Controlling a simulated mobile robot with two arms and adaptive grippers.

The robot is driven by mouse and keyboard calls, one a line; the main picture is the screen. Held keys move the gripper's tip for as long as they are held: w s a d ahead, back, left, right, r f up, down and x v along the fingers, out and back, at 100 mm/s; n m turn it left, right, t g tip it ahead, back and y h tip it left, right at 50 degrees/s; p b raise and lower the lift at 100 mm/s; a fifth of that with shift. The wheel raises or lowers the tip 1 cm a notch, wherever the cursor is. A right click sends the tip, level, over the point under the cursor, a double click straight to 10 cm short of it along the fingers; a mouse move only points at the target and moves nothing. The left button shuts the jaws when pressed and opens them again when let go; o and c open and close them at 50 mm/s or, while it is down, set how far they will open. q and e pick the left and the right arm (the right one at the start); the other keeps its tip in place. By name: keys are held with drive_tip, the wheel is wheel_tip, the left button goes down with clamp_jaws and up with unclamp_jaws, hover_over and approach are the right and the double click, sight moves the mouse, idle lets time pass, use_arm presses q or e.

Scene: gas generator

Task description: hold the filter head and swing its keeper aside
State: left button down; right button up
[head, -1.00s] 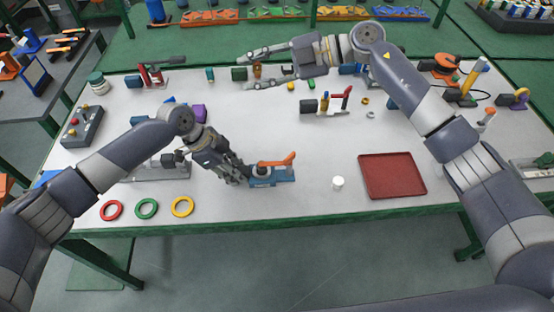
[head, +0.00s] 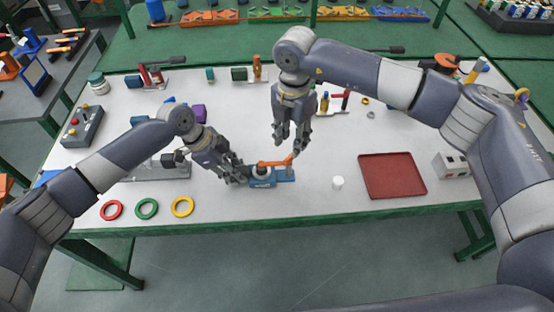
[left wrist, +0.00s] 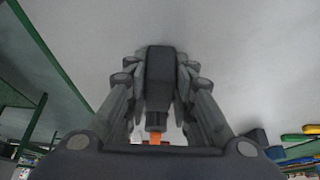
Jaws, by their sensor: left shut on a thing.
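The filter head (head: 262,171), a small blue body with a dark round part, sits on the table near its front edge. Its orange keeper (head: 272,163) lies across the top and points right. My left gripper (head: 243,176) is at the left end of the filter head and shut on it; the fingers hide the contact. My right gripper (head: 290,146) points down above the keeper's right end, its fingers apart with nothing seen between them. I cannot tell whether it touches the keeper. In the left wrist view, a bit of orange (left wrist: 156,138) shows between my left fingers.
A white cap (head: 337,183) and a red tray (head: 392,175) stand to the right. Red, green and yellow rings (head: 146,208) lie at the front left. Small fixtures stand at the back behind my right gripper.

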sight(290, 156)
drive_tip(key=shift+f, duration=3.1)
clamp_jaws()
